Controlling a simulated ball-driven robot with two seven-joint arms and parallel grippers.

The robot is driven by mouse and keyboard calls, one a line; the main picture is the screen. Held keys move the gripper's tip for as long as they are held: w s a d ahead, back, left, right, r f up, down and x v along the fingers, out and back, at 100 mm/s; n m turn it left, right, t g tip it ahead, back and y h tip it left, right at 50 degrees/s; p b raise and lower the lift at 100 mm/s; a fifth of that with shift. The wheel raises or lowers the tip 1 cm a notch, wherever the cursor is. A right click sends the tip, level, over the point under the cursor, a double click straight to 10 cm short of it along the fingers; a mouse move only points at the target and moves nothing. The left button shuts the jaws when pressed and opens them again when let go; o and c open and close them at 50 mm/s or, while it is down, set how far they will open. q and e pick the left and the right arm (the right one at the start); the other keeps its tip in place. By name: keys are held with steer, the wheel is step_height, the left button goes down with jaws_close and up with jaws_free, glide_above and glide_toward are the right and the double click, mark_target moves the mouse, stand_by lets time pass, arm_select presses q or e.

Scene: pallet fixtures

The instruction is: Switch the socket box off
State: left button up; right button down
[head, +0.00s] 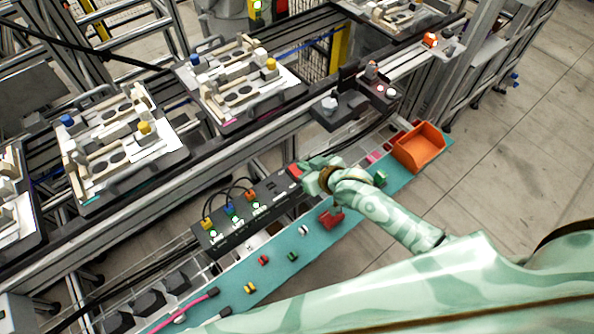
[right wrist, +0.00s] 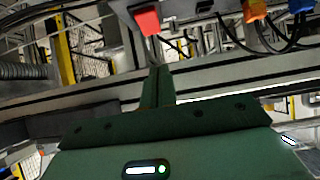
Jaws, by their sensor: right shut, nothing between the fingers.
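The socket box (head: 268,190) is a long dark bar along the back edge of the teal shelf. Yellow, blue and orange plugs sit in it, with green lights glowing beside them. A red switch (head: 294,171) is at its right end; it also shows in the right wrist view (right wrist: 147,20), above the fingers. My right gripper (head: 302,170) is right at this end, shut and empty. Its closed fingers (right wrist: 157,78) point towards the red switch in the right wrist view; I cannot tell whether they touch it. My left gripper is not in view.
The teal shelf (head: 275,245) holds small coloured parts and a red piece (head: 331,217). An orange bin (head: 418,147) stands at its right end. Behind are a conveyor rail and pallet fixtures (head: 238,80). Black cables rise from the plugs.

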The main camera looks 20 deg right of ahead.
mark_target(291, 167)
steer(key=b+x, duration=0.1)
steer(key=x, duration=0.3)
steer(key=shift+f, duration=0.2)
step_height(291, 167, down, 2)
steer(key=shift+f+b, duration=0.2)
steer(key=shift+b, duration=0.6)
steer(key=shift+w+f, duration=0.1)
steer(key=shift+f, duration=0.3)
steer(key=shift+w+a+r+g+p, duration=0.1)
steer(key=shift+w+g+p, duration=0.2)
steer(key=shift+p, duration=0.25)
steer(key=shift+s+f+b, duration=0.15)
steer(key=shift+f+b, duration=0.15)
steer(key=shift+f, duration=0.05)
